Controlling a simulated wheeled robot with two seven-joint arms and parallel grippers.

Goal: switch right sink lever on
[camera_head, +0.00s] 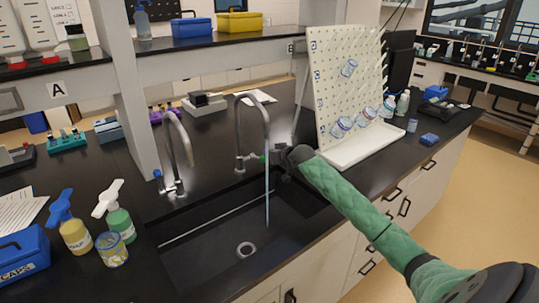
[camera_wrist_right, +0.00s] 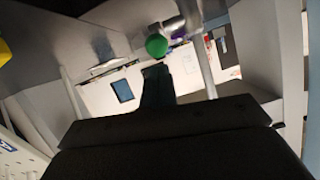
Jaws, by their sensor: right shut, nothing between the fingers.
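The right sink tap (camera_head: 239,125) is a grey gooseneck with a green-tipped lever (camera_head: 262,157) low on its right side. A thin bluish stream of water (camera_head: 267,195) runs from its spout down into the dark sink (camera_head: 200,245). My right gripper (camera_head: 280,149) is shut and empty, just right of the green tip. In the right wrist view the lever's round green tip (camera_wrist_right: 156,45) is just beyond my shut fingers (camera_wrist_right: 156,72); I cannot tell whether they touch. The left tap (camera_head: 190,150) has a blue-tipped lever (camera_head: 158,174) and no stream shows. My left gripper is out of view.
A white pegboard drying rack (camera_head: 335,85) with its tray (camera_head: 360,148) stands right of my right gripper. Pump bottles (camera_head: 75,235), a jar (camera_head: 111,250) and a blue box (camera_head: 20,258) stand left of the sink. A shelf post (camera_head: 133,100) rises behind the left tap.

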